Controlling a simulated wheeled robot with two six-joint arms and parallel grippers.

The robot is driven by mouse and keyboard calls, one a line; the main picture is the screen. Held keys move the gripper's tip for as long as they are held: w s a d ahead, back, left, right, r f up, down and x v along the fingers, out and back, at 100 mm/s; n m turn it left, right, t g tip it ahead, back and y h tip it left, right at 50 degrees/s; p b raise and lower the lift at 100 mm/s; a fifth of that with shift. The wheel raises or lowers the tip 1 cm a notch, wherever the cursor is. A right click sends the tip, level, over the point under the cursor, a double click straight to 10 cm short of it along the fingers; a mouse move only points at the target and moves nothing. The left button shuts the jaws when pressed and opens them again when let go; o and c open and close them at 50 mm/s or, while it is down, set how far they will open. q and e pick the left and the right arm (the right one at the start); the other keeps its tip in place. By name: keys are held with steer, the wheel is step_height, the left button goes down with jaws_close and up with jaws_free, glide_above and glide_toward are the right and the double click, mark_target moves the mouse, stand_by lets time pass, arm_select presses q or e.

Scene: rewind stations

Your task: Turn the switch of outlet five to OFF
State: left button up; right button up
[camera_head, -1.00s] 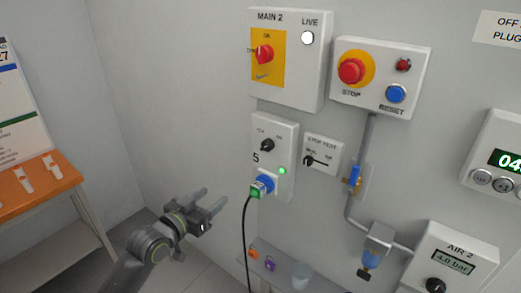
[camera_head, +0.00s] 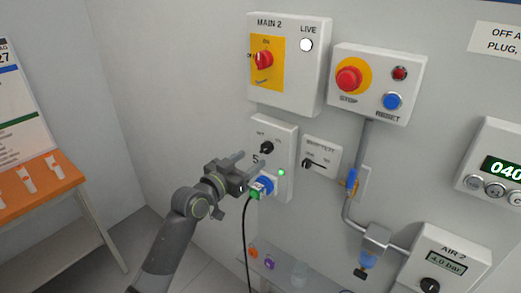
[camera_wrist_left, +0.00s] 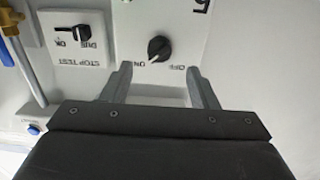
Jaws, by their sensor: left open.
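The outlet five box (camera_head: 288,140) is a white panel on the wall with a black rotary switch (camera_head: 267,148), a lit green lamp (camera_head: 281,173) and a blue socket (camera_head: 266,185) with a plug and black cable. My left gripper (camera_head: 249,160) is open and empty, just in front of the box, with its fingers toward the switch. In the left wrist view the switch (camera_wrist_left: 159,48) lies between and beyond the two fingertips (camera_wrist_left: 160,70), apart from them. The picture is upside down there; the knob's pale mark seems to point toward ON. My right gripper is out of view.
The STOP TEST switch box (camera_head: 321,157) is just right of outlet five. The MAIN 2 box (camera_head: 290,95) is above, with the STOP/RESET box (camera_head: 377,78) beside it. A pipe with a blue valve (camera_head: 352,180) runs down at the right. An orange-topped table (camera_head: 50,190) stands left.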

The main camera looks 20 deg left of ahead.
mark_target(263, 151)
arm_select(q)
steer(key=shift+p+x, duration=0.4)
steer(key=shift+x, duration=2.6)
steer(key=c, duration=1)
